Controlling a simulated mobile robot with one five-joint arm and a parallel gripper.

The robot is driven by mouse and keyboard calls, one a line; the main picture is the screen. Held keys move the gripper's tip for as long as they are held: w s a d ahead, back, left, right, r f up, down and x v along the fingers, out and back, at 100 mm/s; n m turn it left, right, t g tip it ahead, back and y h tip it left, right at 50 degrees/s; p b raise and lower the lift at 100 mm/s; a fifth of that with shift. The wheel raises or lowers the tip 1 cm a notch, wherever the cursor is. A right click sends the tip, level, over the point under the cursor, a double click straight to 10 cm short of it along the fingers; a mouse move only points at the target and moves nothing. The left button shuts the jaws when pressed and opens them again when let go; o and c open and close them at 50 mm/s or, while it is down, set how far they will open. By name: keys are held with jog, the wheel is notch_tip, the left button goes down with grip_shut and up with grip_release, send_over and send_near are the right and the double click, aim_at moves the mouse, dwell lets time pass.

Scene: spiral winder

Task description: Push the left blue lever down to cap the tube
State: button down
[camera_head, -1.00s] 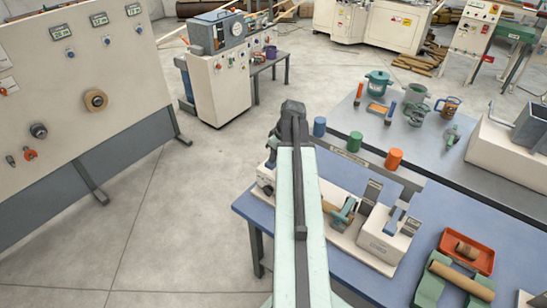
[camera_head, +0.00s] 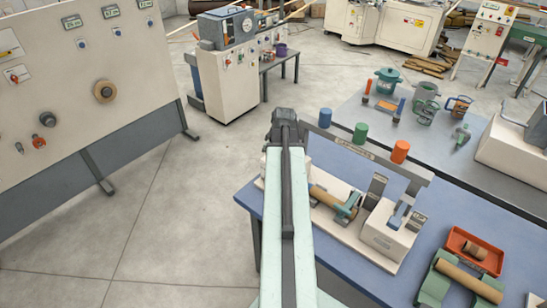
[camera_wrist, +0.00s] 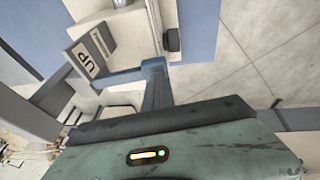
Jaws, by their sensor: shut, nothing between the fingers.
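A blue lever (camera_wrist: 156,84) stands beside a grey plate marked UP (camera_wrist: 88,58) in the wrist view. Its lower end meets or passes behind the dark edge of my gripper (camera_wrist: 165,120); I cannot tell whether they touch. In the head view my gripper (camera_head: 284,122) is over the left end of the winder on the blue table, and my arm hides the left lever there. The right blue lever (camera_head: 399,214) stands on the white block at the winder's right end. A brown tube (camera_head: 326,197) lies between the ends. My gripper is shut and empty.
Blue, green and orange cylinders (camera_head: 361,133) stand on a grey rail behind the winder. A green cradle (camera_head: 458,282) with a roll and an orange tray (camera_head: 474,249) lie at the right of the blue table (camera_head: 355,262). The floor on the left is clear.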

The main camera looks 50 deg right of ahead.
jog(key=shift+s+d+r+p, duration=0.1)
jog(key=shift+s+r+p, duration=0.1)
jog(key=shift+r+p, duration=0.25)
jog(key=r+p, duration=0.2)
jog(key=a+r+p, duration=0.1)
jog(key=r+p, duration=0.1)
jog(key=shift+w+r+p, duration=0.1)
jog(key=shift+r+p, duration=0.2)
jog(key=shift+p, duration=0.1)
jog(key=p+v, duration=0.8)
jog(key=shift+a+r, duration=0.15)
jog(key=shift+a, duration=0.15)
